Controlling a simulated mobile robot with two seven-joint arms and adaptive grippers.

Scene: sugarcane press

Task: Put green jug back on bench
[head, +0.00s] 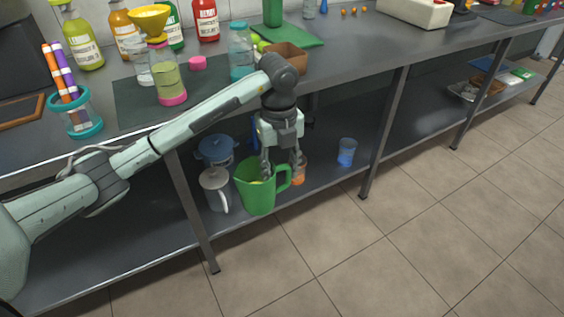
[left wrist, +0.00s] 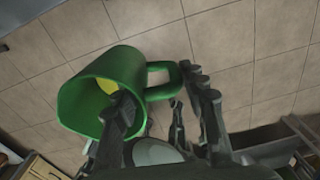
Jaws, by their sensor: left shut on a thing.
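The green jug (head: 256,197) is low under the bench top, seen against the front part of the lower shelf. Its open mouth faces up and something yellow shows inside. My left gripper (head: 281,168) reaches down over the bench edge and is shut on the jug at its handle side, one finger by the rim. The left wrist view shows the jug (left wrist: 85,105) with its handle by the fingers (left wrist: 165,105) and floor tiles behind. I cannot tell whether the jug touches the shelf. The bench top (head: 345,50) is above it. My right gripper is out of view.
On the lower shelf (head: 335,178) are a white jug (head: 214,190), a blue pot (head: 215,150), an orange cup (head: 299,174) and a blue cup (head: 347,153). Bottles, a teal-based pen holder (head: 75,115) and a brown box (head: 290,58) stand on the bench. Bare bench shows right of the box.

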